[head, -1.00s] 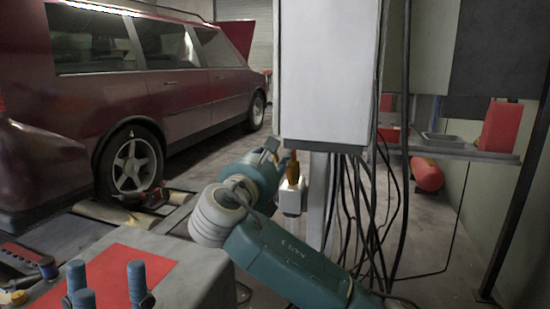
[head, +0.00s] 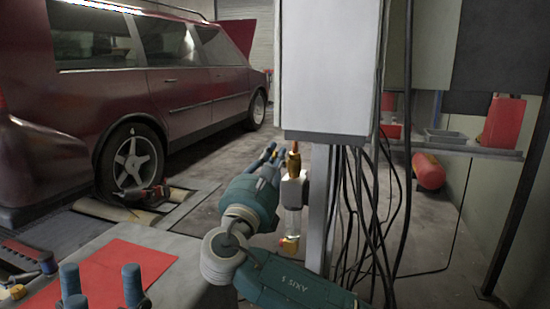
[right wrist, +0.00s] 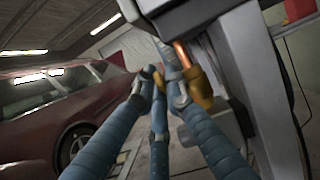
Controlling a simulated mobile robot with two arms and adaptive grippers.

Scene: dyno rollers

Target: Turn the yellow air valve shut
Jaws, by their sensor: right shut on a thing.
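The air valve is a brass-yellow fitting (head: 293,163) on a short pipe under the white cabinet. In the right wrist view its golden body (right wrist: 200,88) hangs below an orange pipe, close beside my fingers. My right gripper (head: 269,154) reaches up to the valve from its left side. In the right wrist view its blue fingers (right wrist: 158,76) close together around a small yellowish part, mostly hidden, probably the valve's handle. My left gripper (head: 102,282) stands at the bottom left with its blue fingers apart and empty.
The white cabinet (head: 328,70) overhangs the valve. A clear bowl with a yellow-red end (head: 289,243) hangs below. Dark cables (head: 362,215) run down right of the grey post (head: 319,215). A dark red van (head: 180,90) stands at left, a shelf (head: 455,148) at right.

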